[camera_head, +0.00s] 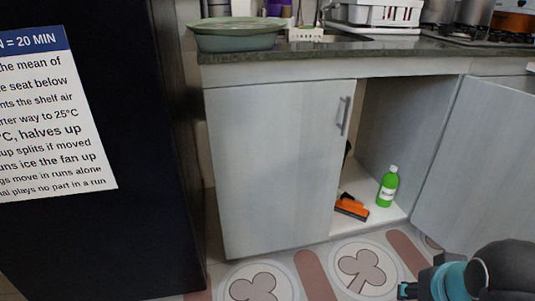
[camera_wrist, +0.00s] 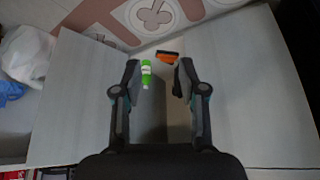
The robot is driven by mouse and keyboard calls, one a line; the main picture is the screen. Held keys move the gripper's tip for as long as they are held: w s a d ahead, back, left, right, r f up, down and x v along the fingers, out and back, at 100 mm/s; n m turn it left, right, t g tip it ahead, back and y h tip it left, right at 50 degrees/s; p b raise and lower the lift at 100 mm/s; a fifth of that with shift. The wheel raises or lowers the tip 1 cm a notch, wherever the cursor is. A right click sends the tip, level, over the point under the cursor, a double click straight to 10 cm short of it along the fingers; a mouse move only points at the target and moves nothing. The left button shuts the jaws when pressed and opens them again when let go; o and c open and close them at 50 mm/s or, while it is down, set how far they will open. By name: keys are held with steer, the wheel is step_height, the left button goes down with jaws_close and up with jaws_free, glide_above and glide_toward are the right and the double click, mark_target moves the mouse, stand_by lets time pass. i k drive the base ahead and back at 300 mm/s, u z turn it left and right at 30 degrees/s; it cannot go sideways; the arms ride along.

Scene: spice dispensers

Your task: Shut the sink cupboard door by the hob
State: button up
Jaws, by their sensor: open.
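The sink cupboard is open on its hob side. The hob-side door (camera_head: 480,165) is a pale grey panel swung outward at the right of the head view, its far part cut off by the frame. The other door (camera_head: 280,165), with a bar handle (camera_head: 343,115), is shut. My gripper (camera_wrist: 157,75) is open and empty in the wrist view, facing the cupboard opening. A pale panel (camera_wrist: 75,105) lies to its left there, probably the open door.
A green bottle (camera_head: 387,187) and an orange brush-like item (camera_head: 351,208) are on the cupboard floor (camera_head: 390,214). The hob (camera_head: 480,35) is above right. A dark cabinet (camera_head: 100,240) stands left. The patterned floor (camera_head: 235,270) in front looks clear.

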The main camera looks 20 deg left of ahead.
mark_target(479, 189)
steer(key=u, duration=0.45)
steer(key=k, duration=1.55)
steer(key=z, duration=0.6)
steer(key=i, duration=0.65)
steer(key=z, duration=0.55)
steer(key=i, duration=1.05)
steer(key=u, duration=0.4)
